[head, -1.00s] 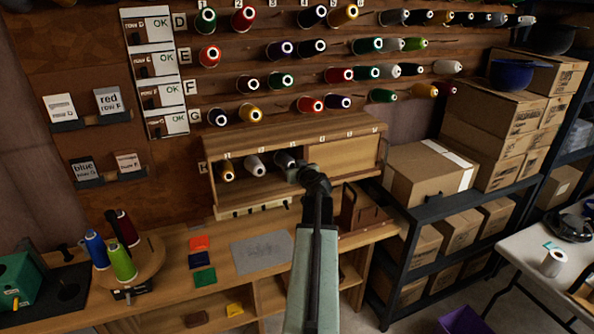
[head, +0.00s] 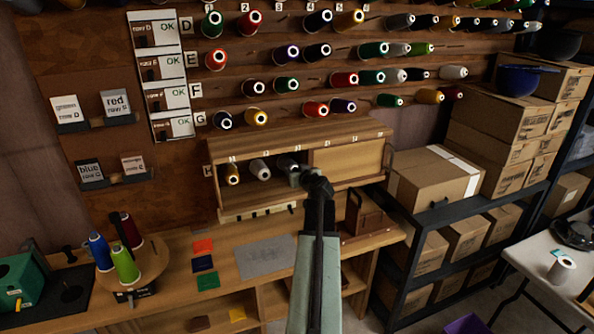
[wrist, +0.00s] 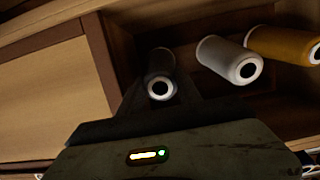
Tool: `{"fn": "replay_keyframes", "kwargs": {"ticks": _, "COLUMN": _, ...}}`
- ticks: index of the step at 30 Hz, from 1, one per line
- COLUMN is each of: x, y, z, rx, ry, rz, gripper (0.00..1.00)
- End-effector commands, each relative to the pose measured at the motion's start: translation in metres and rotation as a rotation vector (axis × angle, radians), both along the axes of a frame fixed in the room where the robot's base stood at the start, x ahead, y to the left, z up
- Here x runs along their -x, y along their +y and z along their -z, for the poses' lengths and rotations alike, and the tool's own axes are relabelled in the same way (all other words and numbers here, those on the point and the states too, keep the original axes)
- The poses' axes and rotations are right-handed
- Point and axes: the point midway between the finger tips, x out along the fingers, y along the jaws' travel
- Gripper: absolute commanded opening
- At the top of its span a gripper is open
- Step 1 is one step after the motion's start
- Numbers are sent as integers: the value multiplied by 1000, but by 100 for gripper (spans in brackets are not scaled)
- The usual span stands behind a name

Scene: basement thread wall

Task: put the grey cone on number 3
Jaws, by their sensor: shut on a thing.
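My gripper (head: 297,178) reaches into the low wooden cubby (head: 222,185) at the wall's foot. It is shut on a dark grey cone (head: 284,163), which lies with its end facing out. In the wrist view this grey cone (wrist: 159,72) sits between the jaws, its lower sides partly hidden by them. It is in the third place from the left, below the third label (head: 297,147), too small to read surely. Whether it rests on a peg is hidden.
A pale grey cone (head: 260,170) and a gold cone (head: 232,174) lie to its left. A wooden panel (head: 345,167) covers the cubby's right part. Thread rows hang above. The bench (head: 225,257) below holds coloured squares and a grey mat (head: 265,257).

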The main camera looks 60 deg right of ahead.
Motion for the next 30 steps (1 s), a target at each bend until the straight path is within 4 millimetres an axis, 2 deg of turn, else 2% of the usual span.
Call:
{"fn": "replay_keyframes", "kwargs": {"ticks": 8, "x": 0, "y": 0, "z": 0, "rx": 0, "ry": 3, "rz": -1, "gripper": 0}}
{"fn": "replay_keyframes", "kwargs": {"ticks": 9, "x": 0, "y": 1, "z": 0, "rx": 0, "ry": 3, "rz": -1, "gripper": 46}}
{"fn": "replay_keyframes", "kwargs": {"ticks": 11, "x": 0, "y": 1, "z": 0, "rx": 0, "ry": 3, "rz": -1, "gripper": 63}}
{"fn": "replay_keyframes", "kwargs": {"ticks": 12, "x": 0, "y": 0, "z": 0, "rx": 0, "ry": 3, "rz": -1, "gripper": 66}}
{"fn": "replay_keyframes", "kwargs": {"ticks": 25, "x": 2, "y": 0, "z": -1, "rx": 2, "ry": 2, "rz": 2, "gripper": 66}}
{"fn": "replay_keyframes", "kwargs": {"ticks": 30, "x": 16, "y": 11, "z": -6, "rx": 1, "ry": 2, "rz": 4, "gripper": 66}}
